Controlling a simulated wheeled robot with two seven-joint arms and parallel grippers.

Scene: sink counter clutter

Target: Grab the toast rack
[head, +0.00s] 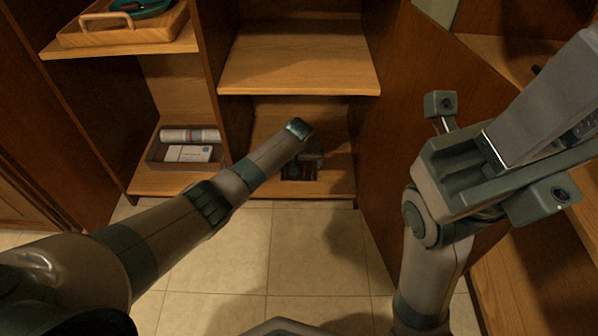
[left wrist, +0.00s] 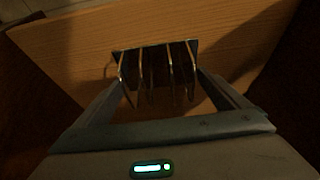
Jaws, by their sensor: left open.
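The toast rack (left wrist: 170,66) shows in the left wrist view as a row of several curved metal wires over a dark base on a wooden shelf board. My left gripper (left wrist: 162,82) is open, with one finger on each side of the rack. The rack lies between the fingers; whether either finger touches it I cannot tell. In the head view my left gripper (head: 302,168) reaches down into the low middle compartment, and there I cannot make out the rack apart from the dark gripper. My right arm stands at the right, its gripper fingers out of frame.
A wooden shelf (head: 300,75) stands over the low compartment. To the left, a box (head: 160,150) holds a rolled item and a white packet. A wooden tray (head: 125,36) lies on the upper left shelf. A brown panel (head: 420,90) stands to the right. Tiled floor is clear.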

